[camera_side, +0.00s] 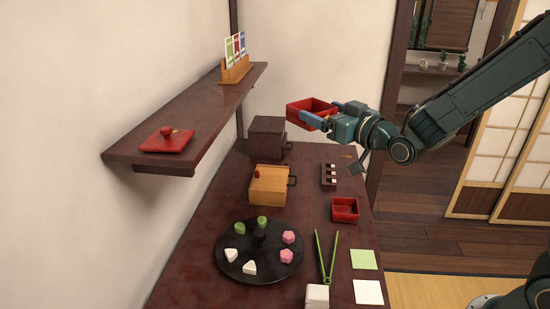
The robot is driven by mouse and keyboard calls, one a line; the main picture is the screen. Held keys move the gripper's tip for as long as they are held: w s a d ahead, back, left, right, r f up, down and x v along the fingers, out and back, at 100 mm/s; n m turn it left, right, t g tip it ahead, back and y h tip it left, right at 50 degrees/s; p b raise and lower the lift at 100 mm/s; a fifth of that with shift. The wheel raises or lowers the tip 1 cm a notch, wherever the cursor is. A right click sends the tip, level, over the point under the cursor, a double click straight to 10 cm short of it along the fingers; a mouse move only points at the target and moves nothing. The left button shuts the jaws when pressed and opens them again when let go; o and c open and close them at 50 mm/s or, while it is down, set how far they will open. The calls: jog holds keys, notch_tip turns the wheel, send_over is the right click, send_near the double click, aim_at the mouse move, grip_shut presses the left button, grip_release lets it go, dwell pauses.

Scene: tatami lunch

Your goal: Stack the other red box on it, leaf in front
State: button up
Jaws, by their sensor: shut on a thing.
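My gripper (320,113) is shut on a red open box (297,115), its blue fingers at the box's right side. It holds the box up in the air, above the far end of the table and clear of everything below. The box looks roughly level, with its open top up. Another red open box (345,215) stands on the table's right side, upright, and looks empty. I cannot make out a leaf mark on either box. A red lid with a round knob (167,142) lies on the wall shelf.
The dark table (205,211) carries a wooden box (268,190), a dark box (266,138), a small dark rack (328,174), a black round tray with sweets (228,268), green tongs (326,258) and coloured squares (364,260). The shelf (205,117) juts out at left.

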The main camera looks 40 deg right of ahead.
notch_tip(320, 180, up, 26)
jog(key=f, duration=0.1)
jog(key=n+g+y, duration=0.1)
jog(key=n+y, duration=0.4)
jog(key=y, duration=0.2)
send_over(220, 113)
jog(key=shift+w+d+f, duration=0.1)
jog(key=shift+d+f, duration=0.05)
jog(key=shift+f, duration=2.1)
notch_tip(220, 113, down, 16)
jog(key=shift+r, duration=0.1)
jog(key=shift+m, duration=0.3)
jog(key=shift+f, duration=2.1)
jog(key=shift+f, duration=0.15)
